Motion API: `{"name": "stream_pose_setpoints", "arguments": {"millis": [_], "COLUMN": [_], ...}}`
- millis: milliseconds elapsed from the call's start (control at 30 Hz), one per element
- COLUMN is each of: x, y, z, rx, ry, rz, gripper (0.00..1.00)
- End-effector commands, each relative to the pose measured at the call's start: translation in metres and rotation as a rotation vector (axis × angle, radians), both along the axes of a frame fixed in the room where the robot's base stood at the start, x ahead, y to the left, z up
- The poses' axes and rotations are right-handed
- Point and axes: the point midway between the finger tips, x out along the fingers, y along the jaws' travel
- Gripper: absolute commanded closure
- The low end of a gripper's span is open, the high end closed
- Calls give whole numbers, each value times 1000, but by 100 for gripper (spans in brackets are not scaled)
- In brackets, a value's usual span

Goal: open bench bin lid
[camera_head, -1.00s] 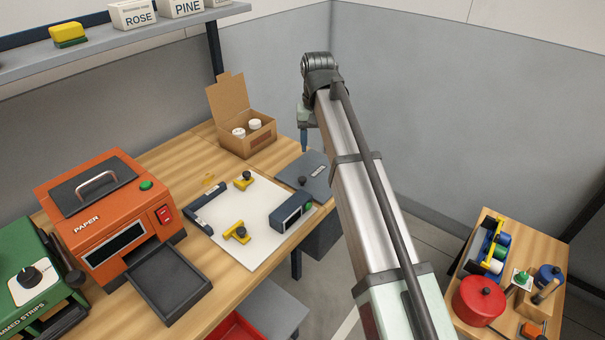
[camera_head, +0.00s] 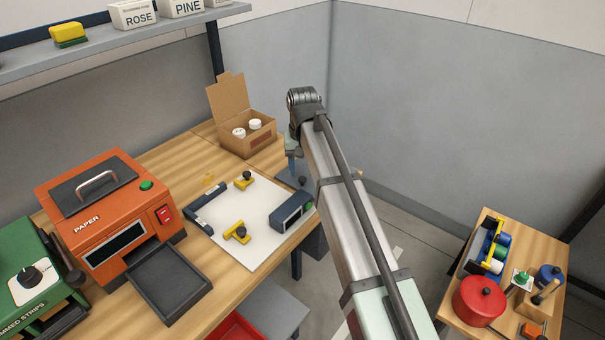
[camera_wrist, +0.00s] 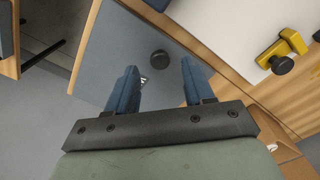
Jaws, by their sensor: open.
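In the head view my gripper (camera_head: 291,165) hangs above the lid.
A white board (camera_head: 258,235) with yellow clamps (camera_head: 237,233) and a dark device (camera_head: 292,212) lies beside the lid. An open cardboard box (camera_head: 262,140) stands behind. An orange paper machine (camera_head: 110,215) is at left. Free floor lies right of the bench.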

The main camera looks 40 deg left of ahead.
Motion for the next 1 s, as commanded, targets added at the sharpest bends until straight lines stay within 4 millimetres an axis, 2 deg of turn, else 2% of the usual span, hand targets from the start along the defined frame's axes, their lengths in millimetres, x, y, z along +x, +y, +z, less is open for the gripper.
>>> {"name": "stream_pose_setpoints", "arguments": {"millis": [233, 633, 1000], "x": [0, 0, 0], "y": [0, 0, 0], "z": [-23, -26, -26], "rx": [0, 0, 0], "ry": [0, 0, 0], "rz": [0, 0, 0], "gripper": [48, 49, 84]}}
